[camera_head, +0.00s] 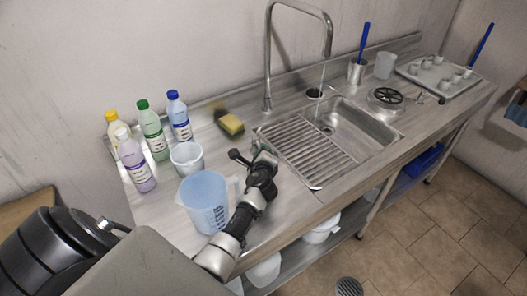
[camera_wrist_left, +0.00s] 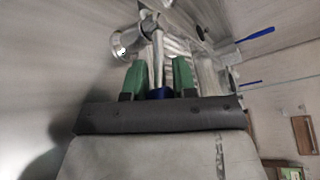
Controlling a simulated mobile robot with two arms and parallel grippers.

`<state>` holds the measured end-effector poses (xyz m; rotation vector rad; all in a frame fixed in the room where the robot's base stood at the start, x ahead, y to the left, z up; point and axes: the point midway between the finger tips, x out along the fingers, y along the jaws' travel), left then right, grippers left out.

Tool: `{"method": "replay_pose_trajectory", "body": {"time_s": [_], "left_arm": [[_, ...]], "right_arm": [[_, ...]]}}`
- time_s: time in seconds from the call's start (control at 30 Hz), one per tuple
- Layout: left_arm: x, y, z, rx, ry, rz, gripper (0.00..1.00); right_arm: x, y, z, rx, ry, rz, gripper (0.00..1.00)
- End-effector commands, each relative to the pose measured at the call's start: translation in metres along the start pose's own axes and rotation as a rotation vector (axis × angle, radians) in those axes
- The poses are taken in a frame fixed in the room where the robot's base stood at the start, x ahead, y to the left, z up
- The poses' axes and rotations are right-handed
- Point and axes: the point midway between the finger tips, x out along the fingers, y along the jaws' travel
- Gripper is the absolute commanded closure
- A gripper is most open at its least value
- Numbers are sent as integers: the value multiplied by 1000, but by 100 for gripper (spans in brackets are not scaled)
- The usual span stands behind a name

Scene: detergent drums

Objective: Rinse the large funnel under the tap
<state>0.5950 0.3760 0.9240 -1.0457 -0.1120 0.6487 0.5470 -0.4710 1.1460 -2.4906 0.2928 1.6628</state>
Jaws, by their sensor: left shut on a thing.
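My left gripper (camera_head: 262,150) is above the counter at the near left end of the ribbed drainboard. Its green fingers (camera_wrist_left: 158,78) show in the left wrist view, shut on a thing. A small blue part (camera_wrist_left: 160,93) shows between them, but I cannot make out the whole held thing or confirm a large funnel. The tap (camera_head: 268,60) arches over the sink (camera_head: 365,125), and a thin stream of water (camera_head: 321,78) falls from its spout. The gripper is left of the stream and apart from it. My right gripper is not in view.
Several detergent bottles (camera_head: 152,130), a white tub (camera_head: 187,158) and a blue-tinted measuring jug (camera_head: 205,200) stand left of my arm. A yellow sponge (camera_head: 231,124) lies behind. A metal cup (camera_head: 356,72) and a tray of small cups (camera_head: 425,80) are beyond the sink.

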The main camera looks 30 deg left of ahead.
Motion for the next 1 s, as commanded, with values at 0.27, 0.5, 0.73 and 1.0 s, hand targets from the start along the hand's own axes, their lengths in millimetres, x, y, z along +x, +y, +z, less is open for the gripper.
{"method": "replay_pose_trajectory", "body": {"time_s": [0.27,0.5,0.73,1.0], "left_arm": [[1,-2,2,0,-4,-3,62],[-6,-1,0,0,-2,-2,62],[-44,0,0,0,-1,-1,62],[-95,0,1,-2,-2,-2,62]], "right_arm": [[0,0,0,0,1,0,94],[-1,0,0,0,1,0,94],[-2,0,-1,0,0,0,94],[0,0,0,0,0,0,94]]}}
